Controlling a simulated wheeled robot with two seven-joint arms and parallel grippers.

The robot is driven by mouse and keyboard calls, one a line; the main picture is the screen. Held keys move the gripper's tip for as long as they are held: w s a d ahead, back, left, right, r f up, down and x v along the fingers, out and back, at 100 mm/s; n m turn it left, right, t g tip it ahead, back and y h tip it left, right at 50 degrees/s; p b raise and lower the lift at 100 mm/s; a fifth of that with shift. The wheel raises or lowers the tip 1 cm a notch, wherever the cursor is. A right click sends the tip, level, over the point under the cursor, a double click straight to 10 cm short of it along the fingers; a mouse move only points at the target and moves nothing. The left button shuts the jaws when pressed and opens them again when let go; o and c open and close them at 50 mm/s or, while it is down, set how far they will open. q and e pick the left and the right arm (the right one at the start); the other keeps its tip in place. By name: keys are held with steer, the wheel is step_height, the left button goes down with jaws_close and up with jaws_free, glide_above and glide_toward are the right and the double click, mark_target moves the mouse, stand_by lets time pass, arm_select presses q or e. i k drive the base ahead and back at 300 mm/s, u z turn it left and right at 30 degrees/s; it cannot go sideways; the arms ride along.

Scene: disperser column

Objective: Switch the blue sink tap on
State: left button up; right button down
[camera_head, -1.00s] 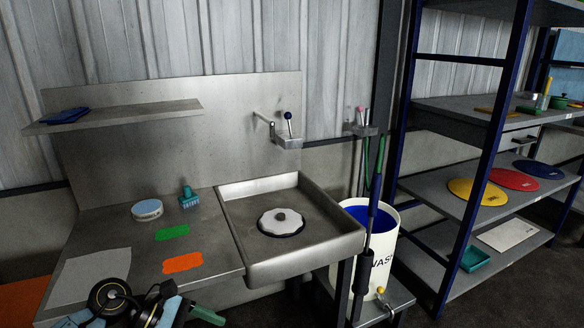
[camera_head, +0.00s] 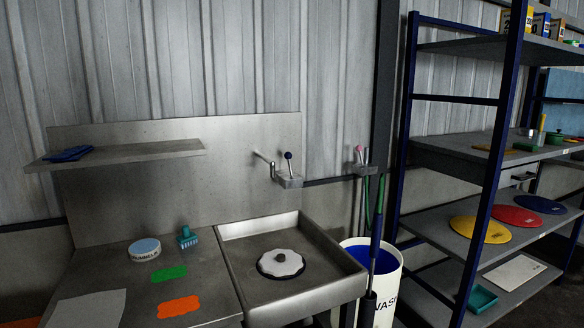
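The blue sink tap lever, a thin stem with a dark blue ball knob (camera_head: 288,155), stands upright on a small grey bracket (camera_head: 290,182) at the right end of the steel back panel. A bent metal spout (camera_head: 265,162) sits just left of it, above the sink basin (camera_head: 306,294). In the basin lies a round white scalloped piece with a grey knob (camera_head: 281,262). I see no water running. Neither of my grippers is in view.
The counter holds a round blue-topped tin (camera_head: 145,248), a teal brush (camera_head: 187,237), green (camera_head: 169,273) and orange (camera_head: 179,307) pieces. A steel shelf (camera_head: 130,153) juts out left. A white bucket (camera_head: 388,285) and blue-framed rack (camera_head: 489,140) stand right. Space before the tap is clear.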

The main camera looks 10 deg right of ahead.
mark_target(287, 156)
steer(key=z, duration=0.65)
steer(key=i, duration=1.75)
steer(key=u, duration=1.7)
